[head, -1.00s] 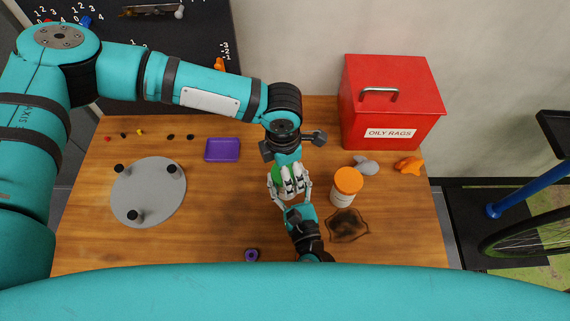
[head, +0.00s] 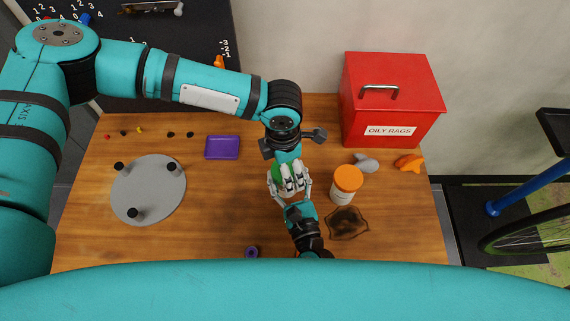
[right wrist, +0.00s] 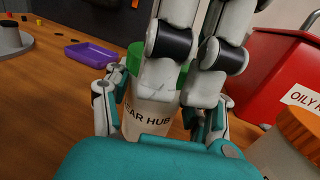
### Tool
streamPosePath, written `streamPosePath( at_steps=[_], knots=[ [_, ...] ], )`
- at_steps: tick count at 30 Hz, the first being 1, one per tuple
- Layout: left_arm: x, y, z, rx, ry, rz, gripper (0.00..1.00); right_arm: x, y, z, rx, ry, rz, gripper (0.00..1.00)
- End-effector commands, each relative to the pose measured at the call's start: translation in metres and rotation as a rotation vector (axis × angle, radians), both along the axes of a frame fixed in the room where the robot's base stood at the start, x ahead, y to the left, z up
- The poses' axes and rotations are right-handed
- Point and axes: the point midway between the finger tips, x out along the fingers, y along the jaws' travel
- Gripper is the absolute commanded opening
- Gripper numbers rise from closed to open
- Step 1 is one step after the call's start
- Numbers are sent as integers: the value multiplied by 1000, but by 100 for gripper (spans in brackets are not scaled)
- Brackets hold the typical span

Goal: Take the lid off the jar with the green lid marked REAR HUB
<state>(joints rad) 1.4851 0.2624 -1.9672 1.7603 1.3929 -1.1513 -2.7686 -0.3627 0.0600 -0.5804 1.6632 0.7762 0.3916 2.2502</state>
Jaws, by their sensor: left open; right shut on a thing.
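The REAR HUB jar (right wrist: 150,114) is white with dark lettering and stands upright on the table. Its green lid (head: 276,172) is partly hidden by my left gripper; a green edge also shows in the right wrist view (right wrist: 134,57). My left gripper (head: 289,183) comes from above, open, with its fingers over and around the lid. I cannot tell whether they touch it. My right gripper (right wrist: 156,108) is shut on the jar's body from the near side, a finger on each side below the lid.
A jar with an orange lid (head: 347,179) stands close to the right. A dark stained rag (head: 347,223) lies before it. The red OILY RAGS bin (head: 390,105) is at the back right. A purple tray (head: 222,148) and a grey disc (head: 150,187) lie to the left.

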Motion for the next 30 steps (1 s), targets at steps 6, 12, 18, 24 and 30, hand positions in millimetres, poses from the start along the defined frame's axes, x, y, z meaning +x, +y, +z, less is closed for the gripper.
streamPosePath(
  at_steps=[6,12,18,24,30],
  knots=[
    [0,0,19,-1,-2,0,85,0,0,-1,-2,2,0,0],
    [0,1,43,-2,-1,0,85,0,0,-1,-2,2,0,0],
    [0,1,45,0,0,0,85,0,0,-1,-2,2,0,0],
    [0,1,45,0,0,0,85,0,0,-1,-1,1,0,79],
    [0,1,45,0,0,0,85,0,0,0,0,1,0,83]
  ],
)
